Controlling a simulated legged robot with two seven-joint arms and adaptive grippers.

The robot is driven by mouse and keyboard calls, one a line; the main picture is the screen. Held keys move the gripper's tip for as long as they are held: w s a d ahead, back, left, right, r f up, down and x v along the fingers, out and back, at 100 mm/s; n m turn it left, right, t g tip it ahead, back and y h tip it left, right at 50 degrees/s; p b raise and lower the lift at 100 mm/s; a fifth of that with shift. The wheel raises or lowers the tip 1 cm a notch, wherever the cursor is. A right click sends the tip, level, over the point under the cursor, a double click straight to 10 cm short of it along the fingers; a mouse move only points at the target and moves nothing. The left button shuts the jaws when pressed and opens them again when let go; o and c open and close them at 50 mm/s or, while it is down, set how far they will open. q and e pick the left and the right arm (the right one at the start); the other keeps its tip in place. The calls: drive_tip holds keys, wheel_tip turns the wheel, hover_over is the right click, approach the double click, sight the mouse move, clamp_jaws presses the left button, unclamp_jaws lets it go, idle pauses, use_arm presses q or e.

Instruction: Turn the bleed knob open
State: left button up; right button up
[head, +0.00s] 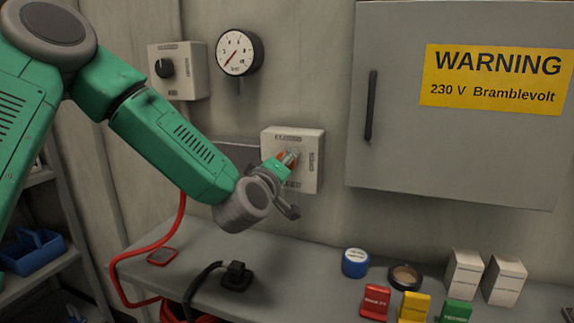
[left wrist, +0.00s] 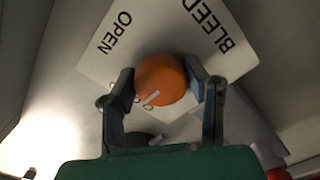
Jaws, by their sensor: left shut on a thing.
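The bleed knob is a round orange knob (left wrist: 163,76) on a pale plate (left wrist: 100,70), with "BLEED" and "OPEN" lettering in the left wrist view. Its white pointer mark slants toward the lower left of that view, not at "OPEN". Another label is partly hidden beside the left finger. My left gripper (left wrist: 164,82) is shut on the knob, one finger on each side. In the head view the knob's box (head: 308,148) is on the wall, and my left gripper (head: 284,162) covers most of the knob. My right gripper is in neither view.
A black knob box (head: 190,76) and a round gauge (head: 238,52) are up left on the wall. A grey cabinet (head: 400,130) with a warning sign is at right.

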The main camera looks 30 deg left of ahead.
use_arm(q)
drive_tip(key=shift+a+r, duration=0.1)
drive_tip(key=shift+a, duration=0.05)
idle(0.5)
drive_tip(key=o, duration=1.2)
drive_tip(key=shift+c, duration=0.2)
drive_tip(key=shift+a, duration=0.1)
drive_tip(key=v, duration=0.7)
drive_tip(key=shift+s, duration=0.2)
